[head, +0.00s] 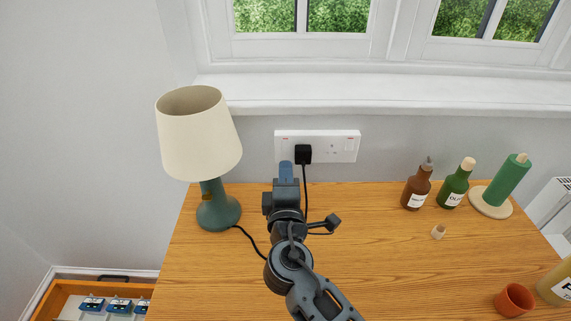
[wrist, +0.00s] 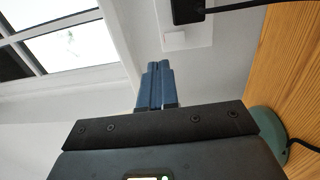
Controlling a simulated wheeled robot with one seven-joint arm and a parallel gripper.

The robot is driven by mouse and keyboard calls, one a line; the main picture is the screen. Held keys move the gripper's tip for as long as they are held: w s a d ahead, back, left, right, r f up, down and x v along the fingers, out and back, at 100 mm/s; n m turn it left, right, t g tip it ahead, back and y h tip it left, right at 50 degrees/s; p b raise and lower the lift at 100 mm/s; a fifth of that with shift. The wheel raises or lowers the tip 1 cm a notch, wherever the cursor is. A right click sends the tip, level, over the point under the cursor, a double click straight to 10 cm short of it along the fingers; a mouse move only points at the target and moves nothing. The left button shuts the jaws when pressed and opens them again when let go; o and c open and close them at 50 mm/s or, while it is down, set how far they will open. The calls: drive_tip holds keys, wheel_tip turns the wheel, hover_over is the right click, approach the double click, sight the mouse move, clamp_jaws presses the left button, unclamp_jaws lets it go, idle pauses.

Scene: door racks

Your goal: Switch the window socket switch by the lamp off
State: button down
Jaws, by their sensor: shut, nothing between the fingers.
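The white double socket (head: 343,155) is on the wall below the window sill. A black plug (head: 303,154) sits in its left outlet, with its cord running down. Small red marks show at the plate's upper left and upper right. In the wrist view a switch rocker (wrist: 174,40) shows on the plate beside the plug (wrist: 187,10). My gripper (head: 285,168) is shut and empty, its blue fingers in front of the plate's lower left. In the wrist view the fingertips (wrist: 158,66) lie just short of the rocker; contact cannot be told. The lamp (head: 200,135) stands left of the gripper.
The wooden tabletop (head: 390,260) lies under my arm. Brown (head: 416,188) and green bottles (head: 455,185), a green roll on a stand (head: 503,185) and a terracotta cup (head: 514,300) stand right. The window sill (head: 400,92) juts out above the socket.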

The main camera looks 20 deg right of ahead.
drive_tip(key=v, duration=0.3)
drive_tip(key=r+v, duration=0.1)
drive_tip(key=shift+s+a+f, duration=0.1)
drive_tip(key=shift+s+a, duration=0.1)
drive_tip(key=shift+s, duration=0.15)
